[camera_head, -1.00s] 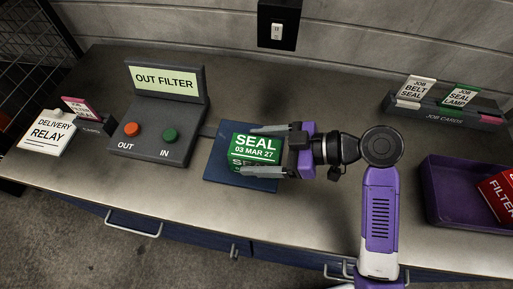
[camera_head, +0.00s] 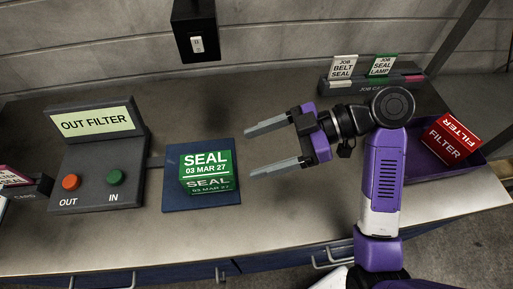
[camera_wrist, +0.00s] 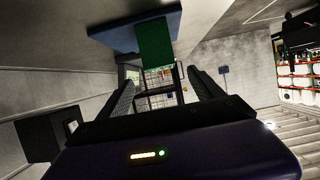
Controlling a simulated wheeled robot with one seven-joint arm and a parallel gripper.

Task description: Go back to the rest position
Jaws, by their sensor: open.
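My gripper (camera_head: 268,146) is open and empty over the counter, to the right of the blue pad (camera_head: 172,203). Its two fingers are apart and point left. The green SEAL box (camera_head: 206,165), marked 03 MAR 27, stands on the blue pad, clear of the fingertips. In the wrist view the green box (camera_wrist: 155,45) and the blue pad (camera_wrist: 112,36) show at the top, beyond the open fingers.
A console (camera_head: 100,167) with an OUT FILTER screen and OUT and IN buttons is at the left. A purple tray (camera_head: 418,166) with a red FILTER box (camera_head: 450,138) is at the right. A job card holder (camera_head: 372,87) stands at the back. A black wall switch box (camera_head: 196,35) is above.

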